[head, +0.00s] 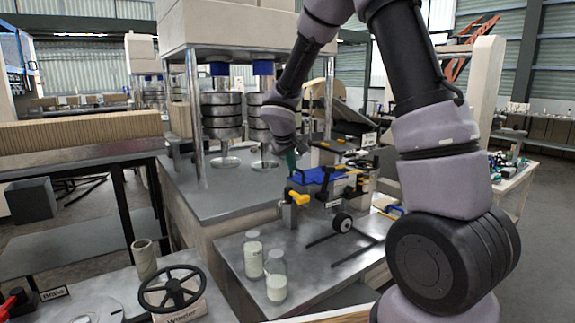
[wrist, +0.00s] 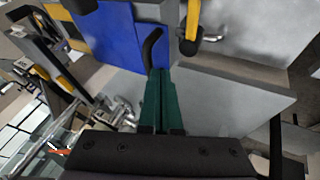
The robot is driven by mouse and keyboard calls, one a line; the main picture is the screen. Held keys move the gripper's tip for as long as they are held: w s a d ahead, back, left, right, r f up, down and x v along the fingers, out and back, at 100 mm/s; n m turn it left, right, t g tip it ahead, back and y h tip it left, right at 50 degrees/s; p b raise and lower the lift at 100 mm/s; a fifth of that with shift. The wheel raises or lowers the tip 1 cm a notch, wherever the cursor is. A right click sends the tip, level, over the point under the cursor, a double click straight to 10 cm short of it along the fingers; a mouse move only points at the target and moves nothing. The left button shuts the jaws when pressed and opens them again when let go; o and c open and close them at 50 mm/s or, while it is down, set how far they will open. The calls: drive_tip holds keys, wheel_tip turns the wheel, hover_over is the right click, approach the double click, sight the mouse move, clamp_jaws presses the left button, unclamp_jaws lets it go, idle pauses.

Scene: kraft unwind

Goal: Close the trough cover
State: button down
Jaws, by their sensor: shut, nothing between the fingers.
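My gripper (head: 291,159) is at the small machine on the metal bench, just left of its blue part (head: 318,175). In the wrist view my green fingers (wrist: 163,72) are shut together and empty. Their tips are close to a black curved handle (wrist: 152,46) in front of a blue panel (wrist: 108,38); I cannot tell whether they touch it. A flat grey plate (wrist: 235,97) lies to the right of the fingers. I cannot tell for sure which of these parts is the trough cover, nor how far open it is.
A yellow-topped post (head: 296,197) stands at the machine's left; a yellow part (wrist: 191,28) is near my fingers. Two glass jars (head: 275,283) and a black handwheel (head: 172,289) are in front. Press columns (head: 192,120) rise behind.

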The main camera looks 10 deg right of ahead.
drive_tip(key=shift+d, duration=0.15)
hover_over(318, 176)
drive_tip(key=shift+s, duration=0.1)
idle(0.4)
